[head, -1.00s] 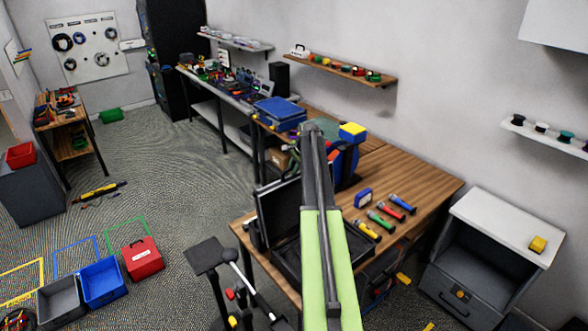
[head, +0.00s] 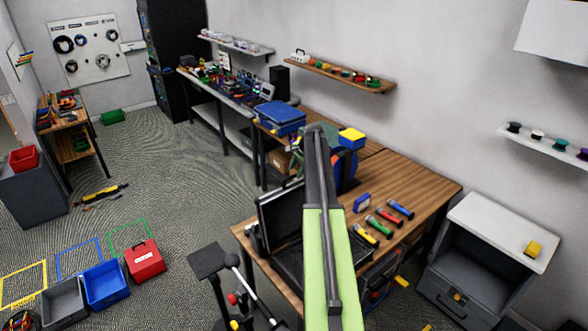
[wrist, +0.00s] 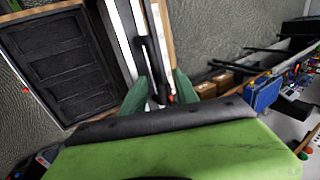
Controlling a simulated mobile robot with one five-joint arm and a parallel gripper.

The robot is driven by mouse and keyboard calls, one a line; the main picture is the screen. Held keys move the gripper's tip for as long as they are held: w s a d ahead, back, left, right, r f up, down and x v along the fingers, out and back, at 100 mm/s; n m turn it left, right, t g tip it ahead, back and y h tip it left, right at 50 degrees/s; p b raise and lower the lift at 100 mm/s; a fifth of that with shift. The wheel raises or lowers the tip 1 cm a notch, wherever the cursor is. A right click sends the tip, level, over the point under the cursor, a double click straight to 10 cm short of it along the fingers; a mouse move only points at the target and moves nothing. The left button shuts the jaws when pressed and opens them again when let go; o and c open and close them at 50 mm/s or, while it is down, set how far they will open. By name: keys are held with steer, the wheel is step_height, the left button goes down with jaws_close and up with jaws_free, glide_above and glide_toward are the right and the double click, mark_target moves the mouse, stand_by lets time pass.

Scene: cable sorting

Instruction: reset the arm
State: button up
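My green arm (head: 328,250) reaches forward over the wooden workbench (head: 425,185) in the head view, with its dark end section pointing away. In the wrist view my gripper (wrist: 160,92) shows two green fingers standing apart. A dark narrow piece (wrist: 150,62) shows between and beyond them; I cannot tell what it is. I see nothing clamped between the fingers.
An open black case (head: 282,215) lies on the bench beneath the arm. Several screwdrivers (head: 383,222) lie right of it. A blue toolbox (head: 280,114) stands behind.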

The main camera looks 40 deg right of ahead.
steer(key=shift+p+v, duration=0.35)
steer(key=shift+v, duration=0.75)
steer(key=a+n, duration=0.1)
steer(key=a, duration=0.4)
steer(key=a+n, duration=0.2)
steer(key=a, duration=0.4)
steer(key=a+n+g, duration=0.1)
steer(key=a, duration=0.4)
steer(key=shift+w+a+f+y, duration=0.35)
steer(key=shift+f+y, duration=0.05)
steer(key=s+a+n+g, duration=0.1)
steer(key=s+a+n, duration=0.4)
steer(key=a, duration=0.8)
steer(key=s+a+f+n+g, duration=0.1)
steer(key=s+a+n, duration=0.45)
steer(key=a, duration=0.85)
steer(key=s+a+n+g, duration=0.1)
steer(key=s+a+n, duration=0.4)
steer(key=a, duration=0.8)
step_height(320, 180, down, 26)
steer(key=s+g+b, duration=0.1)
steer(key=s+b, duration=0.2)
steer(key=b, duration=2.2)
steer(key=shift+a+m, duration=0.15)
steer(key=shift+m, duration=0.2)
